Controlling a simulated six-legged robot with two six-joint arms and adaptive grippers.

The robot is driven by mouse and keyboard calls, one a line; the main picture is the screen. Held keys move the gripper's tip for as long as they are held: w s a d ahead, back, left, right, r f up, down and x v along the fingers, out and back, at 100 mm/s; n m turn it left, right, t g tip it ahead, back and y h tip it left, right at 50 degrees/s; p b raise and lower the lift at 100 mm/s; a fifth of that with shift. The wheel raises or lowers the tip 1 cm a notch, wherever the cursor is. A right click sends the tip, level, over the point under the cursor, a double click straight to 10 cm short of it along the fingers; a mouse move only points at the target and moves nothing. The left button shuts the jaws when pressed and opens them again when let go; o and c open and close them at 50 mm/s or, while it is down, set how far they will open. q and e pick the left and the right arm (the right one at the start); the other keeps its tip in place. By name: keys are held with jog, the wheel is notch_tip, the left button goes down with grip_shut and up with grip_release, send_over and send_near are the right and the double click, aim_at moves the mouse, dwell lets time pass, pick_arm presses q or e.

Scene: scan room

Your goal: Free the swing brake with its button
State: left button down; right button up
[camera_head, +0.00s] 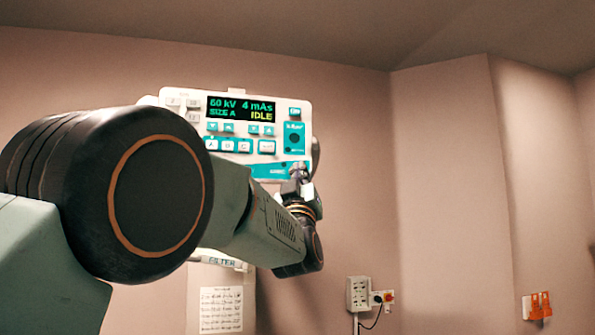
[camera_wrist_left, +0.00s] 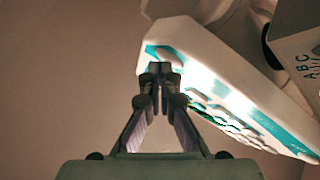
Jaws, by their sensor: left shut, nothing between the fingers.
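The control panel (camera_head: 278,107) is white and teal, mounted at the wall, with several buttons and a lit display (camera_head: 241,109) reading 60 kV, 4 mAs, SIZE A, IDLE. My left gripper (camera_head: 302,172) is at the panel's lower right corner. In the left wrist view the left gripper (camera_wrist_left: 160,72) is shut and empty, its tips overlapping the panel's corner (camera_wrist_left: 166,51); I cannot tell whether they touch it. I cannot make out which button is the swing brake's. My left arm hides the panel's lower left part. My right gripper is not in view.
A paper notice (camera_head: 221,309) and a partly hidden FILTER label (camera_head: 222,262) are below the panel. A wall socket (camera_head: 359,293) with a cable and an orange fitting (camera_head: 540,305) are at the lower right. The wall right of the panel is bare.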

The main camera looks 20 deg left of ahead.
pick_arm(q)
jog(key=shift+w+a, duration=0.1)
jog(key=shift+w, duration=0.05)
dwell(0.5)
jog(key=shift+s+d+b, duration=0.55)
jog(key=shift+s+b, duration=0.05)
jog(key=shift+s, duration=0.1)
jog(key=s+d+b, duration=0.2)
jog(key=s+b, duration=0.1)
jog(key=s, duration=0.1)
jog(key=shift+s+d, duration=0.1)
jog(key=shift+d, duration=0.3)
